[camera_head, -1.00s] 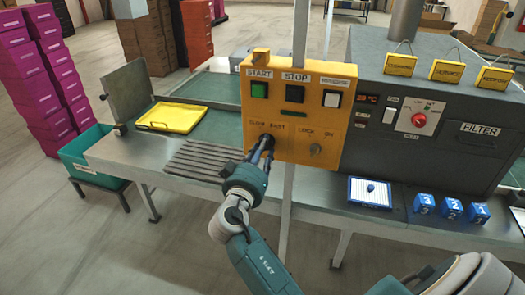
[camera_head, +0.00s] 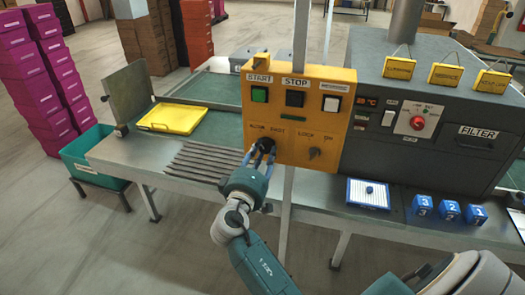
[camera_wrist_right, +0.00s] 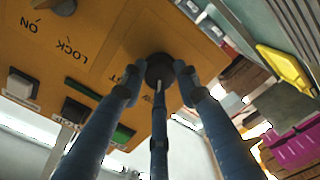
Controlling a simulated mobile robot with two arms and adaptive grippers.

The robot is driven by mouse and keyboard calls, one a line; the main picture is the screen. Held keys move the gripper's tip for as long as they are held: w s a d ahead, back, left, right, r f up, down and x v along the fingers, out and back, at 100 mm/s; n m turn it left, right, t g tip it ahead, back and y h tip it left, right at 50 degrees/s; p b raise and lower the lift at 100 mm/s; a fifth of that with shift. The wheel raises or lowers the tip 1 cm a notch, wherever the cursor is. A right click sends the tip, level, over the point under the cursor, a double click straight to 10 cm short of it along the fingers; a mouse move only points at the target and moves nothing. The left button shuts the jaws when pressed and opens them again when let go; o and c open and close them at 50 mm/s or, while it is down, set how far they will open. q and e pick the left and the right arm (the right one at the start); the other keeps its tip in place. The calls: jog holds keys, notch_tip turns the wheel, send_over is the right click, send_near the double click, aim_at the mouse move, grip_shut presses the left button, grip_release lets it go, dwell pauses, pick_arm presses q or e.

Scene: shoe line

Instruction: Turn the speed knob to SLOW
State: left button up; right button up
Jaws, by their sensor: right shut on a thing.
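The yellow control panel (camera_head: 328,118) hangs above the table, with SLOW and FAST lettering over a black speed knob (camera_head: 266,144). My right gripper (camera_head: 261,152) is at the knob, its blue-grey fingers shut around it. The right wrist view shows the dark round knob (camera_wrist_right: 160,66) between my fingertips (camera_wrist_right: 158,76), close to the panel face. A pale line shows at the knob's edge there, but the setting it points to cannot be read. My left gripper is not in view.
A LOCK/ON switch (camera_head: 314,153) is right of the speed knob, and green, black and white buttons are above. A grey machine with a red knob (camera_head: 417,122) stands at the right. Blue numbered blocks (camera_head: 449,211) and a yellow tray (camera_head: 172,118) are on the table.

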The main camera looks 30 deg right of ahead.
jog(key=shift+s+d+f+n, duration=0.15)
jog(key=shift+f+n, duration=0.1)
jog(key=shift+n, duration=0.15)
jog(key=o, duration=1.2)
jog(key=shift+c, duration=0.2)
jog(key=shift+d+r, duration=0.1)
jog(key=shift+d, duration=0.05)
jog(key=shift+a, duration=0.25)
jog(key=v, duration=0.7)
jog(key=shift+s, duration=0.1)
